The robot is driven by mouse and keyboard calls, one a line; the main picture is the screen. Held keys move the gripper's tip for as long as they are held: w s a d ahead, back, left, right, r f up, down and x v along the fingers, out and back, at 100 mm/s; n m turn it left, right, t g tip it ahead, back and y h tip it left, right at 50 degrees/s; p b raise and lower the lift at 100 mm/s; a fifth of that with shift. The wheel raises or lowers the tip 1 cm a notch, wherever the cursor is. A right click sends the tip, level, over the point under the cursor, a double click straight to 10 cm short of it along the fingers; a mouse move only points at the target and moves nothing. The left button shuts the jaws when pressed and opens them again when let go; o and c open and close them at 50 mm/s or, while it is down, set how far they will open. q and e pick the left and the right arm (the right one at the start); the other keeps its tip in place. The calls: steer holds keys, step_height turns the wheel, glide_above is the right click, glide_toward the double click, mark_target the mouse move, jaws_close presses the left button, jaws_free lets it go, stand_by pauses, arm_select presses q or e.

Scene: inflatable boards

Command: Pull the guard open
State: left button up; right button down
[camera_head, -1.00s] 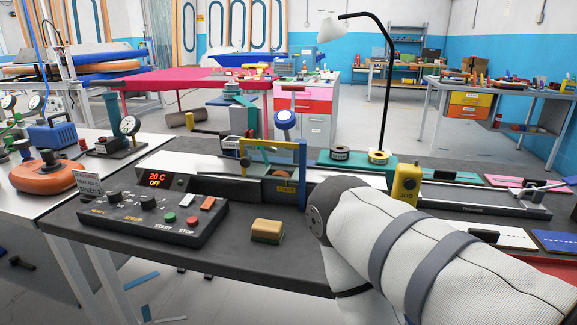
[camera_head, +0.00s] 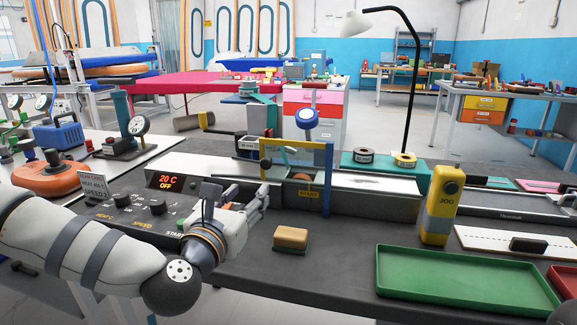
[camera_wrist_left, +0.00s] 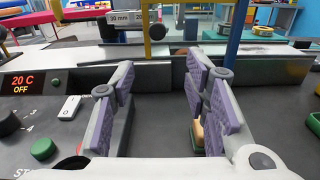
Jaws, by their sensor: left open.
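The guard (camera_head: 327,180) is a blue and yellow frame with a clear panel, standing over the metal channel at the middle of the table. A small yellow label is on its lower front. My left gripper (camera_head: 250,197) is in front of it and to its left, above the table by the control box, apart from the frame. In the left wrist view the purple-padded fingers (camera_wrist_left: 165,95) are spread with nothing between them. The guard's blue post (camera_wrist_left: 236,35) stands beyond them. My right gripper is not in view.
The control box (camera_head: 128,212) with knobs and a "20 C OFF" display lies under my left arm. A yellow-tan block (camera_head: 291,239) sits just right of the gripper. A yellow JOG pendant (camera_head: 441,205) and a green tray (camera_head: 385,285) are further right.

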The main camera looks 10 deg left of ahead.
mark_target(265, 165)
arm_select(q)
steer(key=w, duration=0.7)
steer(key=w+r, duration=0.1)
steer(key=w, duration=0.3)
steer(key=shift+w, duration=0.2)
jaws_close()
